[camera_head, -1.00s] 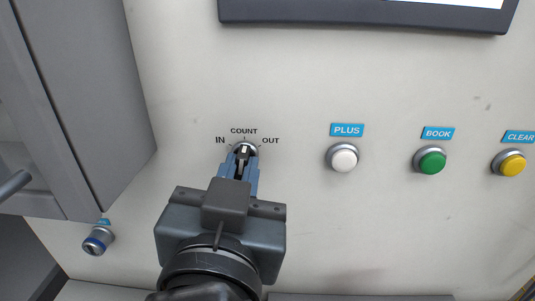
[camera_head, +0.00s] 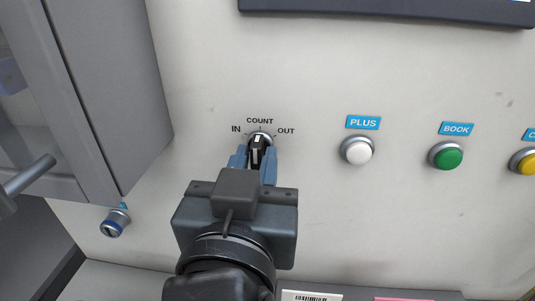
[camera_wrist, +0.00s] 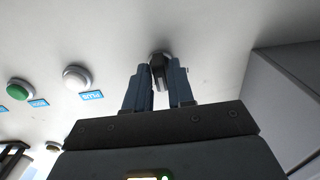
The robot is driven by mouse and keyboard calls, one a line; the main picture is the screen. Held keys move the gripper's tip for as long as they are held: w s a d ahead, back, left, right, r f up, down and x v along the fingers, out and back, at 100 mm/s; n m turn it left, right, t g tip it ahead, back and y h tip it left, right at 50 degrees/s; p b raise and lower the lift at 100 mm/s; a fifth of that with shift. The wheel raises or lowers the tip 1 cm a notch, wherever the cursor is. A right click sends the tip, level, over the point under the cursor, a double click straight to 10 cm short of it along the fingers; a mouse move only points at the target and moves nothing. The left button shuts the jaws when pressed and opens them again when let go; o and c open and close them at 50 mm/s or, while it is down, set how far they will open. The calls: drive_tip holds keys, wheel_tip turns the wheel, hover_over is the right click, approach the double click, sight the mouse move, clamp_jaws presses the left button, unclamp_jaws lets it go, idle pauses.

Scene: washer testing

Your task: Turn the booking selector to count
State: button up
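The booking selector (camera_head: 258,141) is a black knob on the pale panel, with printed labels IN at left, COUNT (camera_head: 260,121) at top and OUT at right. Its handle looks near upright, in line with COUNT. My gripper (camera_head: 255,156) is in front of it, with blue fingers spread to either side and a gap around the handle. In the wrist view the selector (camera_wrist: 161,64) shows between the two separated fingertips. The lower part of the knob is partly hidden by the fingers in the head view.
White PLUS (camera_head: 357,150), green BOOK (camera_head: 446,156) and yellow (camera_head: 523,161) buttons sit to the right. A grey cabinet door with a handle (camera_head: 28,174) stands at left, above a key lock (camera_head: 114,223). A dark-framed screen (camera_head: 390,10) is above.

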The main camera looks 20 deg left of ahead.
drive_tip(key=shift+o, duration=1.3)
drive_tip(key=shift+s, duration=0.1)
drive_tip(key=b+v, duration=0.2)
drive_tip(key=v, duration=0.5)
drive_tip(key=shift+s, duration=0.3)
drive_tip(key=shift+d, duration=0.1)
